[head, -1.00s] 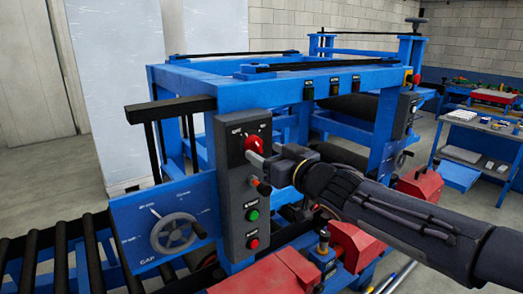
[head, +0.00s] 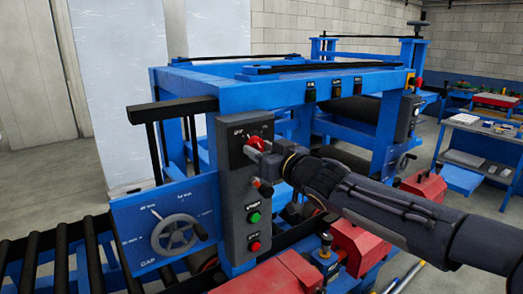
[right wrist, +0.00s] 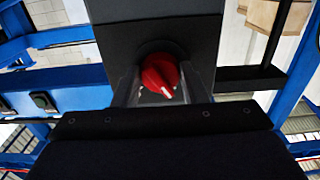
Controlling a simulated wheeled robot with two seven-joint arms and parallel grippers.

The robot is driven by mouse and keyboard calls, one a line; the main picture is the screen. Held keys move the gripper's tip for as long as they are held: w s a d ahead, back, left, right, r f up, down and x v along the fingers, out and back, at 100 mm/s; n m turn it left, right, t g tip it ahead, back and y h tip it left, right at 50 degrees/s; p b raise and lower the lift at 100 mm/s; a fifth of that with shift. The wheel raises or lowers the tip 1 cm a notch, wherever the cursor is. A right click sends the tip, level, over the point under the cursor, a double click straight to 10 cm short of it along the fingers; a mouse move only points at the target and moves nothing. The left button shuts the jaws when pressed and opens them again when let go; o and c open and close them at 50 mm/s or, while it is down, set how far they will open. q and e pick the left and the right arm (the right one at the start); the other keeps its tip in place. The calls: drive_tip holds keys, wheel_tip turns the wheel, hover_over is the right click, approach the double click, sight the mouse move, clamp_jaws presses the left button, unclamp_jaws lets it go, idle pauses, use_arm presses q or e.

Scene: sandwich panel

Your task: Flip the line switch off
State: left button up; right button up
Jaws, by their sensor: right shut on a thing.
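The line switch is a red rotary knob (head: 254,143) near the top of the dark grey control box (head: 231,205) on the blue machine's front post. My right gripper (head: 264,148) is at this knob, reaching in from the right. In the right wrist view the knob (right wrist: 160,73) sits between the two fingers (right wrist: 157,88), and the gripper is shut on it. The knob's white pointer mark slants toward the lower right in that view. The gripper partly covers the knob in the head view. My left gripper is not in view.
Below the knob on the box are a small red-tipped part (head: 263,187), a green button (head: 253,218) and a red button (head: 254,246). A gap handwheel (head: 174,234) is at the left, above a roller conveyor (head: 45,265). Red blocks (head: 362,248) lie below my arm.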

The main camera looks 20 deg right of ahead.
drive_tip(key=shift+n, duration=1.7)
drive_tip(key=o, duration=1)
drive_tip(key=shift+c, duration=0.2)
drive_tip(key=p+v, duration=0.2)
drive_tip(key=v, duration=0.6)
